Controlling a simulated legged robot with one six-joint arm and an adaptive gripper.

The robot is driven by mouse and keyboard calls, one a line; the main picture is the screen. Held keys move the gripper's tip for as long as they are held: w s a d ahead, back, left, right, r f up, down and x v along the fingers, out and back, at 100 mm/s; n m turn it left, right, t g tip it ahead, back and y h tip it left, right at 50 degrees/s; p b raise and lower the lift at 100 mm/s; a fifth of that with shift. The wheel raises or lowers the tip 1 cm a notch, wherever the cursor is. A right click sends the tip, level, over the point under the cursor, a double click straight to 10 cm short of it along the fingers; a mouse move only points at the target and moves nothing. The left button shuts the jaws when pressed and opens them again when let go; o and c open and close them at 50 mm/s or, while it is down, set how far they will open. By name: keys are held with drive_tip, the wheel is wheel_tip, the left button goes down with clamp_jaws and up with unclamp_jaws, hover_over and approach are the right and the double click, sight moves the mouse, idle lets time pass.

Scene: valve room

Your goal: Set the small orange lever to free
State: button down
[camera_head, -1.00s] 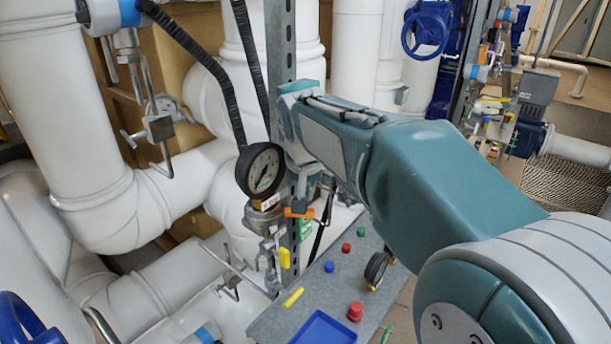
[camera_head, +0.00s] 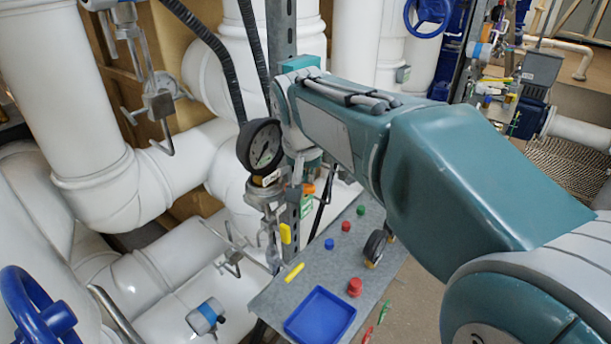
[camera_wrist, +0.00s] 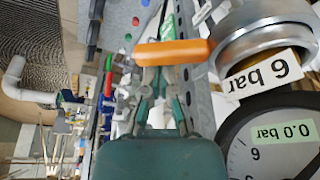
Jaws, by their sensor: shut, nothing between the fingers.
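The small orange lever (camera_wrist: 172,52) lies across the upper middle of the wrist view. Its right end meets a round metal fitting (camera_wrist: 262,42) below the pressure gauge. In the head view only a bit of the lever (camera_head: 309,189) shows beside my gripper. My gripper (camera_wrist: 157,76) is shut and empty, its fingertips right at the lever in the wrist view; I cannot tell whether they touch it. The gauge (camera_head: 260,147) stands just left of my wrist in the head view. A label reading "6 bar" (camera_wrist: 263,73) sits next to it.
A perforated metal post (camera_head: 283,30) rises behind my wrist. White pipes (camera_head: 95,130) fill the left side.

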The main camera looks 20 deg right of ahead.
drive_tip(key=shift+s+a+m, duration=0.1)
drive_tip(key=shift+s+m, duration=0.2)
drive_tip(key=shift+m, duration=0.2)
drive_tip(key=shift+s+a+m+h, duration=0.15)
drive_tip(key=shift+s+m+h, duration=0.35)
drive_tip(key=shift+m, duration=0.3)
drive_tip(key=s+a+m+g+h, duration=0.1)
drive_tip(key=s+a+m+g, duration=0.2)
drive_tip(key=m, duration=0.5)
drive_tip(key=shift+s+a+m, duration=0.4)
drive_tip(key=shift+s+a, duration=0.15)
drive_tip(key=shift+s, duration=0.15)
drive_tip(key=shift+w, duration=0.1)
drive_tip(key=shift+w+d, duration=0.1)
drive_tip(key=shift+w, duration=0.65)
